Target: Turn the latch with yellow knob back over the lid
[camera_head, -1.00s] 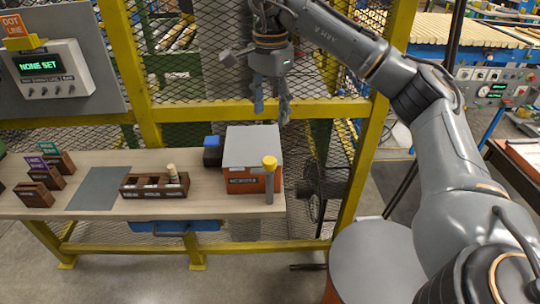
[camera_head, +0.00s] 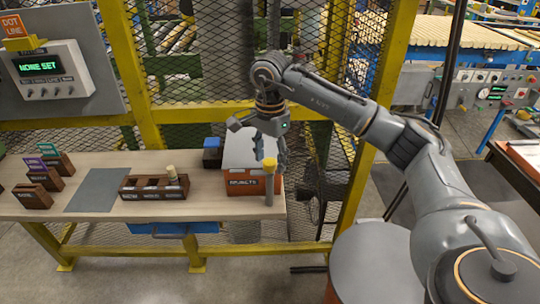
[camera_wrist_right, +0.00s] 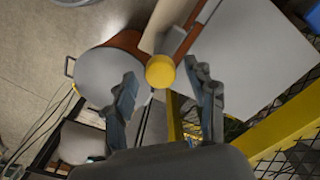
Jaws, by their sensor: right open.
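The latch has a yellow knob (camera_head: 269,163) on top of a grey post at the front right corner of the orange-red box (camera_head: 246,184). The box's grey lid (camera_head: 236,150) lies on top. My right gripper (camera_head: 268,152) is above and just behind the knob, partly covering the lid's right side. In the right wrist view, the yellow knob (camera_wrist_right: 160,71) sits between the two open fingers, and the pale grey lid (camera_wrist_right: 255,55) is at the upper right. I cannot tell how far the fingertips are from the knob. My left gripper is not in view.
A blue-topped block (camera_head: 212,152) stands left of the box. A wooden tray (camera_head: 153,188) with several compartments is farther left, beside a grey mat (camera_head: 95,190). A yellow fence post (camera_head: 362,170) rises to the right of the table (camera_head: 110,211).

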